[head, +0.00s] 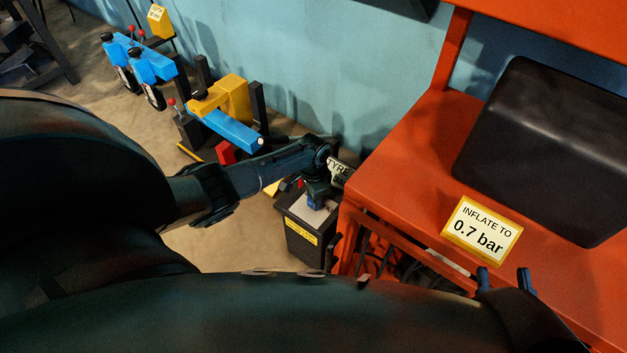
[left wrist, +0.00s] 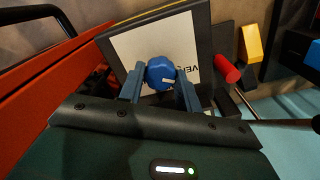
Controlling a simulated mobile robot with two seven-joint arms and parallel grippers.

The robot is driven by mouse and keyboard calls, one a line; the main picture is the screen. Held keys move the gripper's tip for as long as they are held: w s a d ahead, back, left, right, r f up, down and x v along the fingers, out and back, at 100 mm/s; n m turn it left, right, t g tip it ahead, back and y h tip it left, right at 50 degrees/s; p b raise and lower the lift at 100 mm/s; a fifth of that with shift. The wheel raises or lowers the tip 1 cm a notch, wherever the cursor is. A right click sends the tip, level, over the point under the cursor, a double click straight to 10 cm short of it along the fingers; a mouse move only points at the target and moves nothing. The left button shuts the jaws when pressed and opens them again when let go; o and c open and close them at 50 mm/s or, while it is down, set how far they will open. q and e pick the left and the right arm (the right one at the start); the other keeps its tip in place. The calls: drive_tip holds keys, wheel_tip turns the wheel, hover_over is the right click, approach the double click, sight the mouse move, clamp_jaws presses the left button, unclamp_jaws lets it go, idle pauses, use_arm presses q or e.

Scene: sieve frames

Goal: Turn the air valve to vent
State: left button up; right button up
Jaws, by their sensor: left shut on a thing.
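The air valve shows in the left wrist view as a round blue knob (left wrist: 160,70) with a small white mark. It sits on a white panel (left wrist: 128,45) with a dark frame; lettering starting "VE" is partly visible right of the knob. My left gripper (left wrist: 159,84) has one finger on each side of the knob and is shut on it. In the head view my left gripper (head: 318,197) is at the top of a dark box (head: 302,240) with a yellow label, and the knob is mostly hidden. My right gripper (head: 504,279) is open and empty at the orange bench's front edge.
The orange bench (head: 390,185) carries a dark rounded block (head: 550,150) and a sign reading "INFLATE TO 0.7 bar" (head: 481,229). A partly hidden "TYRE" sign (head: 340,172) is beside my left gripper. Blue and yellow equipment (head: 225,105) stands along the blue wall.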

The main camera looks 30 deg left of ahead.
use_arm(q)
drive_tip(key=o, duration=1)
drive_tip(key=shift+c, duration=0.2)
use_arm(e)
drive_tip(key=shift+r, duration=0.15)
use_arm(q)
drive_tip(key=shift+r+p, duration=0.35)
drive_tip(key=shift+r, duration=0.15)
wheel_tip(320, 180, up, 12)
drive_tip(key=p, duration=0.6)
use_arm(e)
drive_tip(key=shift+s+d+f+m+g+h, duration=0.15)
drive_tip(key=shift+d+m+g+h, duration=0.45)
drive_tip(key=shift+g+h, duration=0.4)
drive_tip(key=shift+s+d+f+m+g+h, duration=0.15)
drive_tip(key=shift+d+m+g+h, duration=0.35)
drive_tip(key=shift+m+g+h, duration=0.45)
drive_tip(key=shift+r+n, duration=0.15)
drive_tip(key=shift+n, duration=0.1)
